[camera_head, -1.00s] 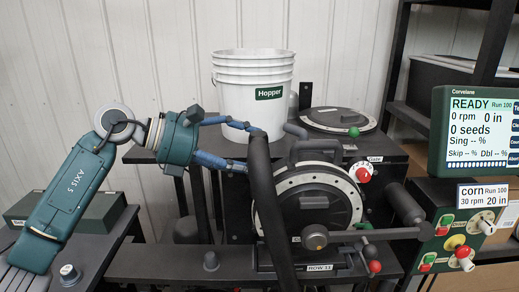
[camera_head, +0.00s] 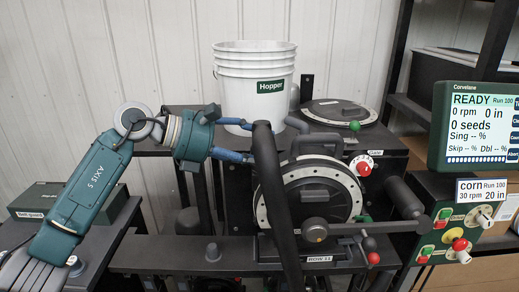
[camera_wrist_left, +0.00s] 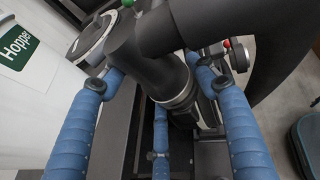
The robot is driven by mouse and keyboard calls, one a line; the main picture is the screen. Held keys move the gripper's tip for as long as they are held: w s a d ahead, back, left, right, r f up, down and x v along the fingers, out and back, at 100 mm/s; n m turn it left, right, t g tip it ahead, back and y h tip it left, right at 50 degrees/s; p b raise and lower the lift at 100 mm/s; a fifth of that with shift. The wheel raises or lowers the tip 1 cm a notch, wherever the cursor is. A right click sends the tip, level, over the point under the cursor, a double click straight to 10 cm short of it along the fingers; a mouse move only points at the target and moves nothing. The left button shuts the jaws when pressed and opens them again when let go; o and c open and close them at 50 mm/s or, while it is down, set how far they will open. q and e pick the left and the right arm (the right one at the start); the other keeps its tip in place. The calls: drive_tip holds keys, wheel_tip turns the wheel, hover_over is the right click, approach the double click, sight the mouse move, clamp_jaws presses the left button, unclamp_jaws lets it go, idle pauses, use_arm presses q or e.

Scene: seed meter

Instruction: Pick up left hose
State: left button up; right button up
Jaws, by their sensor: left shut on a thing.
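The left hose (camera_head: 275,205) is a thick black tube standing up in front of the seed meter (camera_head: 312,195) and running down past the lower picture edge. My left gripper (camera_head: 252,143), with blue fingers, reaches in from the left and is shut on the hose near its upper end. In the left wrist view the blue fingers (camera_wrist_left: 160,95) close around the dark end of the hose (camera_wrist_left: 165,65), and the hose bends away to the upper right. The exact finger contacts are partly hidden. My right gripper is not in view.
A white hopper bucket (camera_head: 255,85) stands behind the gripper. A control box (camera_head: 455,225) with buttons and a screen (camera_head: 480,130) stand at the right. A black bench rail (camera_head: 180,256) runs below the arm. A dark green box (camera_head: 55,205) sits at the left.

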use_arm(q)
drive_tip(key=shift+r, duration=0.65)
wheel_tip(320, 180, up, 25)
drive_tip(key=p, duration=0.5)
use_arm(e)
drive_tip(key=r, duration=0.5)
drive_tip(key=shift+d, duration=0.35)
use_arm(q)
drive_tip(key=shift+f, duration=0.2)
